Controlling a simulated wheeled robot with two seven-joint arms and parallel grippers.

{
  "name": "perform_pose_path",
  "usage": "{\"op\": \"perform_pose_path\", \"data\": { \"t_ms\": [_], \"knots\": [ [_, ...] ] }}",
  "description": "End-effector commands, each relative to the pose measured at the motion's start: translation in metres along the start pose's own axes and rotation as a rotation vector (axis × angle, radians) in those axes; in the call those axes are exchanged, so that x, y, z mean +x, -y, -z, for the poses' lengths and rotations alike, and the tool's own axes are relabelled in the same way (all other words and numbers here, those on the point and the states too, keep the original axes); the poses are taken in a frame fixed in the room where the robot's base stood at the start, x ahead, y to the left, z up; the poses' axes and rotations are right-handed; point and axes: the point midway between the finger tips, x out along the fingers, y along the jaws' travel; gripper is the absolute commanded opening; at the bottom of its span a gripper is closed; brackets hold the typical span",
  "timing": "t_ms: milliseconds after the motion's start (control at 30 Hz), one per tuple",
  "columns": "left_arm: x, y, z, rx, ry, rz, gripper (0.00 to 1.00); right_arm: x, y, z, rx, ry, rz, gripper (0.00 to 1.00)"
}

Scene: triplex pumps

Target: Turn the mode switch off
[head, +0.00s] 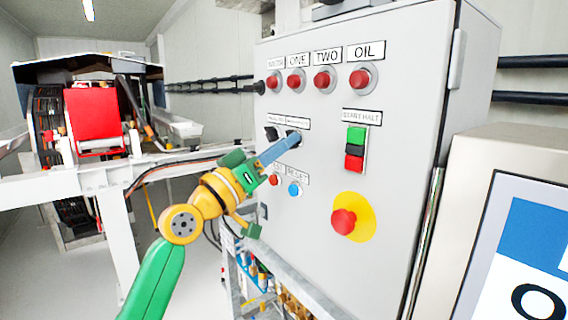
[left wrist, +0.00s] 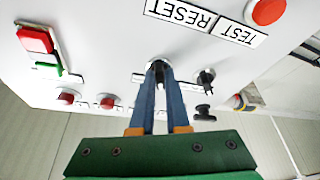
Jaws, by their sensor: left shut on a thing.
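The grey control cabinet (head: 400,130) carries two black rotary switches side by side under small labels that I cannot read well. The left switch (head: 271,133) is free of the gripper; it also shows in the left wrist view (left wrist: 205,80). My left gripper (head: 288,145) has its blue fingers at the right switch, hiding most of it in the head view. In the left wrist view, the fingers (left wrist: 158,80) are shut on this right black switch (left wrist: 157,67). I cannot tell which switch is the mode switch. My right gripper is not in view.
Red lamps (head: 322,80) sit above the switches. A red button (head: 274,180) and blue button (head: 294,189) lie just below the fingers. A green-and-red start/halt switch (head: 355,148) and red emergency stop (head: 344,221) are to the right. A screen (head: 520,250) stands at lower right.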

Motion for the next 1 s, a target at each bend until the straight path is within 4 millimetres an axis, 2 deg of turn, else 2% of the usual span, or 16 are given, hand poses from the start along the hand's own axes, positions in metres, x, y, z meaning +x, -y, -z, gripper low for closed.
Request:
{"op": "perform_pose_path", "data": {
  "t_ms": [33,133,500,1000],
  "knots": [
    [-0.0017,0.0026,-0.0044,0.032,0.001,-0.013,0.0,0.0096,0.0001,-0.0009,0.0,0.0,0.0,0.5],
    [-0.0009,0.0025,-0.0031,0.102,0.002,-0.043,0.0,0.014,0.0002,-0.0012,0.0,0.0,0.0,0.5],
    [0.0008,0.002,-0.0002,0.291,0.003,-0.123,0.0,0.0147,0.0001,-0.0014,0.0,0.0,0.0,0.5],
    [0.0006,0.0027,-0.0007,0.354,0.004,-0.148,0.0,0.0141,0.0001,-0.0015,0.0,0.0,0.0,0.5]
  ]
}}
